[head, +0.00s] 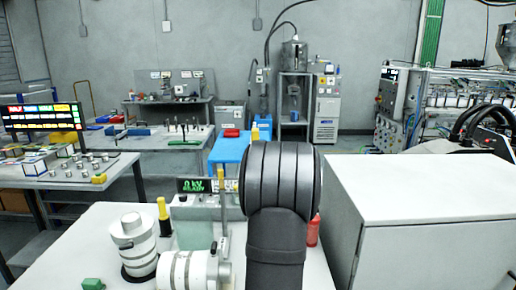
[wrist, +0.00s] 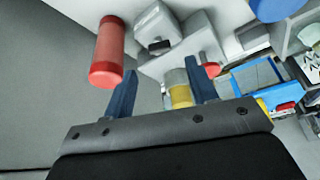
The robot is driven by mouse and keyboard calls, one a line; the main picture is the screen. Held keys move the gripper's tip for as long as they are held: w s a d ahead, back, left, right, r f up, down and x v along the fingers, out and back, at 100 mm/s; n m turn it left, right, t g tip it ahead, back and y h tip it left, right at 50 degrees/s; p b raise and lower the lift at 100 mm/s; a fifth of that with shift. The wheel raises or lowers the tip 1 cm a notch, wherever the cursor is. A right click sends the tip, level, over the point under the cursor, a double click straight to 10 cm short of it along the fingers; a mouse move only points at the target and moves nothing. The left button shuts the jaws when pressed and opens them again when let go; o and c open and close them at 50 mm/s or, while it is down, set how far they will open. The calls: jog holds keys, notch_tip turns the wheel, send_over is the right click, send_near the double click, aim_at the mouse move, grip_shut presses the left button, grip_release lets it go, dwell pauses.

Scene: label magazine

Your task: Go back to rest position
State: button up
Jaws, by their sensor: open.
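My gripper (wrist: 160,66) shows in the wrist view with its two blue fingers spread apart and nothing held between them. A red cylinder (wrist: 107,55) is to the left of the left finger. A yellow and grey cylindrical part (wrist: 180,92) shows in the gap, seemingly beyond the fingers; its distance is hard to tell. In the head view my dark arm rises at the centre above the white worktable (head: 100,222) and hides my gripper. A red bottle (head: 313,230) shows just right of my arm.
Left of my arm stand a device with a green "0 kV READY" display (head: 193,185), a yellow and black cylinder (head: 163,220) and banded white cylinders (head: 135,245). A large white cabinet (head: 425,190) stands close on the right. A blue bin (head: 232,150) is behind.

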jog(key=x, duration=0.5)
jog(key=shift+f, duration=0.3)
jog(key=shift+w+f, duration=0.15)
jog(key=shift+w, duration=0.05)
jog(key=m+h, duration=0.1)
jog(key=m, duration=0.2)
jog(key=shift+a+g, duration=0.1)
jog(key=shift+g, duration=0.3)
jog(key=v, duration=1.8)
jog(key=shift+w+d+f+n+g+y, duration=0.35)
jog(key=shift+w+d+f, duration=0.3)
jog(key=shift+f, duration=1.2)
jog(key=shift+w+d+f+n+g+y, duration=0.1)
jog(key=shift+w+d+f+g+y, duration=0.25)
jog(key=shift+w+f, duration=1.05)
jog(key=shift+w+d+f+n+g+y, duration=0.2)
jog(key=shift+d+f+g, duration=0.35)
jog(key=shift+f, duration=1.8)
